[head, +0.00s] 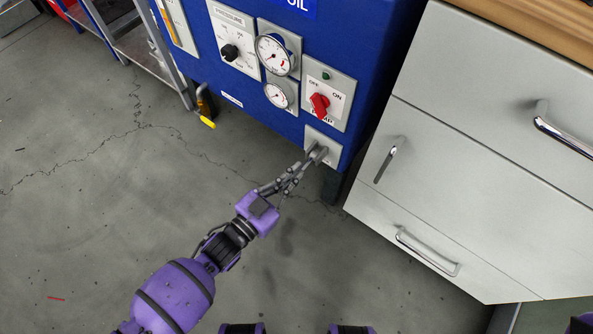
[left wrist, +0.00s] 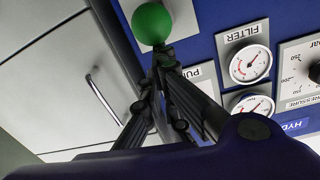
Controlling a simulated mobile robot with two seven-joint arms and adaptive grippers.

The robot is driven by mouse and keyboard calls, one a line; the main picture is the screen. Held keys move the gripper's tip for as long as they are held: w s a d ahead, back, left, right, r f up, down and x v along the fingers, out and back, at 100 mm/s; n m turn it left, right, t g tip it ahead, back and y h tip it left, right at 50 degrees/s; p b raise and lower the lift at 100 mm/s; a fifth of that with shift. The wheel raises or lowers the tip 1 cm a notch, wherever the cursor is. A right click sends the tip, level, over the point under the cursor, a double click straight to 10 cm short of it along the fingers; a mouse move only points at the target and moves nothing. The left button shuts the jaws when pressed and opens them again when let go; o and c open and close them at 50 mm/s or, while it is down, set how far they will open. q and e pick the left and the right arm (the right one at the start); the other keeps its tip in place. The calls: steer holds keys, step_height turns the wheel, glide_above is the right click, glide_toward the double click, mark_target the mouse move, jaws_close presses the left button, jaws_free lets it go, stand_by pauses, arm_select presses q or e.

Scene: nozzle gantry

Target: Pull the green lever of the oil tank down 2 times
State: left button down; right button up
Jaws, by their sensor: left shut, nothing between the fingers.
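The blue oil tank (head: 233,118) stands at the top middle of the head view. The green ball knob of the lever (left wrist: 152,23) shows at the top of the left wrist view, just beyond my fingertips. I cannot make out the green knob in the head view. My left gripper (head: 312,157) is shut and empty, its fingertips at the small grey plate (head: 322,143) low on the tank's front. It also shows in the left wrist view (left wrist: 164,58). I cannot tell whether the fingers touch the knob. My right gripper is not in view.
A grey drawer cabinet (head: 440,190) stands close on the right, with protruding metal handles. Above the plate are a red pump switch (head: 319,104) and a pressure gauge (head: 274,55). A yellow-tipped valve handle (head: 207,121) sticks out at the tank's left.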

arm_select(q)
step_height(320, 180, down, 8)
steer(key=s+t+h+b, duration=0.1)
steer(key=t+h+b, duration=0.2)
steer(key=b, duration=0.8)
steer(key=shift+a+f+t, duration=0.25)
steer(key=shift+a+t, duration=0.05)
steer(key=shift+a, duration=0.1)
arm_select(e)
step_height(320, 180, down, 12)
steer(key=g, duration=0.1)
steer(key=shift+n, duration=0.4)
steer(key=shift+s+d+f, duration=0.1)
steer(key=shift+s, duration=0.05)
arm_select(q)
steer(key=shift+s+f, duration=0.1)
steer(key=shift+f, duration=0.05)
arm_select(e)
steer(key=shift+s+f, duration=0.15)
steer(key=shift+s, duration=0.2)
arm_select(q)
step_height(320, 180, up, 5)
steer(key=p, duration=0.4)
steer(key=d+f+v, duration=0.1)
steer(key=v, duration=0.9)
steer(key=shift+s+a+f, duration=0.2)
steer(key=shift+f, duration=0.3)
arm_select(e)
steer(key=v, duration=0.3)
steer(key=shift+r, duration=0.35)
